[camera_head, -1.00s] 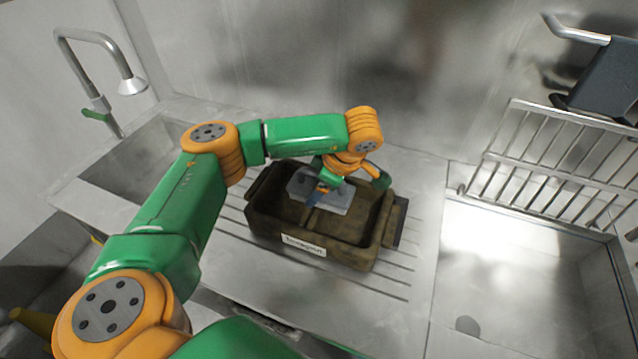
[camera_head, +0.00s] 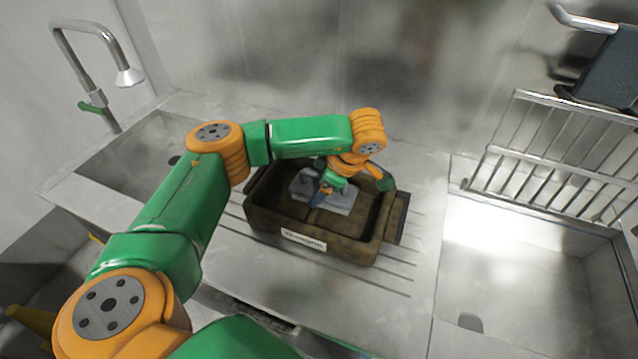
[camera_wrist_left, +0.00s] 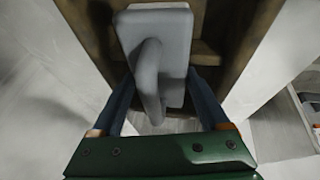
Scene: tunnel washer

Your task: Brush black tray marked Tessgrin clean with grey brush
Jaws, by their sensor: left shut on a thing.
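The tray (camera_head: 272,228) stands on the ribbed drainboard, its surface covered in brown dirt. Its front wall carries a white label (camera_head: 303,240) whose small lettering is blurred. The grey brush (camera_head: 340,204) is inside the tray, over its middle and back part; its bristles are hidden. My left gripper (camera_head: 323,190) reaches down into the tray and is shut on the brush's handle. In the left wrist view the brush's block and curved handle (camera_wrist_left: 150,80) lie between the two fingers. The tray's brown wall (camera_wrist_left: 250,40) shows beside it. My right gripper is not in view.
A sink basin (camera_head: 135,150) with a tap (camera_head: 128,76) is at the left. A second basin (camera_head: 520,280) lies to the right, with a metal rack (camera_head: 555,150) behind it. The steel back wall rises behind the tray.

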